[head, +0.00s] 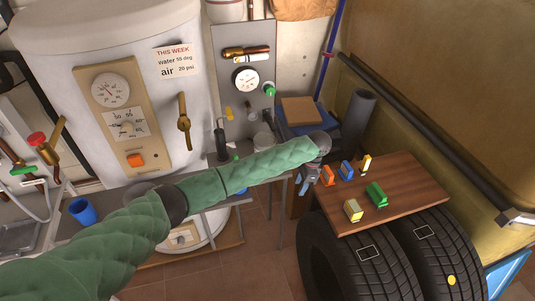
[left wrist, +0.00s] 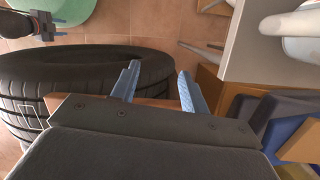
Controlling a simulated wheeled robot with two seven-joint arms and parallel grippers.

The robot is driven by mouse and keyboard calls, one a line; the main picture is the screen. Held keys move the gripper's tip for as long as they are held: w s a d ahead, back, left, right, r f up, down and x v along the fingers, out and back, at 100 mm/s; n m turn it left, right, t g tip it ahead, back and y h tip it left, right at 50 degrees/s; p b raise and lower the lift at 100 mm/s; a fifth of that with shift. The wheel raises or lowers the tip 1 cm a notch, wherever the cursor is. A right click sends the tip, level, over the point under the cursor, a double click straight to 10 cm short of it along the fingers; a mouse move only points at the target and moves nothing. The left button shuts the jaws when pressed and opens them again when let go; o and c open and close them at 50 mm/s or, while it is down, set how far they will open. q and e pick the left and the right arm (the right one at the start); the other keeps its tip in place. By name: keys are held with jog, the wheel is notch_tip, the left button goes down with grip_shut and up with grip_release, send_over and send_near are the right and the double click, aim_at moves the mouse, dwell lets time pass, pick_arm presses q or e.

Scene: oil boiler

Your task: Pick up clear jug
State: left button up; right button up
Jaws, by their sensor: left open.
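A pale, see-through container (head: 263,141), which may be the clear jug, stands on the grey bench behind my left forearm, partly hidden by it. A pale rounded object (left wrist: 298,22) on a grey surface at the top right of the left wrist view may be the same thing; I cannot tell. My left gripper (head: 309,182) is open and empty, pointing down by the left edge of the wooden board. Its two blue fingers (left wrist: 157,86) stand apart in the left wrist view. A dark part (left wrist: 40,24) at that view's top left looks like my right gripper; its jaws are unclear.
The wooden board (head: 413,184) lies on black tyres (head: 345,262) and carries several small coloured blocks (head: 376,194). A blue cup (head: 83,211) stands at the left. The white boiler (head: 60,60) and a gauge panel (head: 247,50) rise behind. A dark cylinder (head: 357,117) stands behind the board.

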pick_arm(q)
jog(key=w+a+r+y+p, duration=0.1)
jog(key=w+a+r+y, duration=0.1)
jog(key=w+a+r, duration=0.65)
jog(key=f+p, duration=0.1)
jog(key=f, duration=0.1)
jog(key=f+p, duration=0.2)
jog(key=a+f+p, duration=0.1)
jog(key=f, duration=0.1)
jog(key=shift+w+f, duration=0.4)
jog(key=shift+a+f, duration=0.2)
jog(key=shift+f, duration=0.4)
pick_arm(e)
jog(key=s+d+f, duration=0.4)
jog(key=s+f, duration=0.5)
jog(key=shift+d, duration=0.3)
pick_arm(q)
jog(key=shift+c, duration=0.3)
pick_arm(e)
jog(key=shift+s, duration=0.1)
pick_arm(q)
grip_shut()
pick_arm(e)
jog(key=shift+d, duration=0.1)
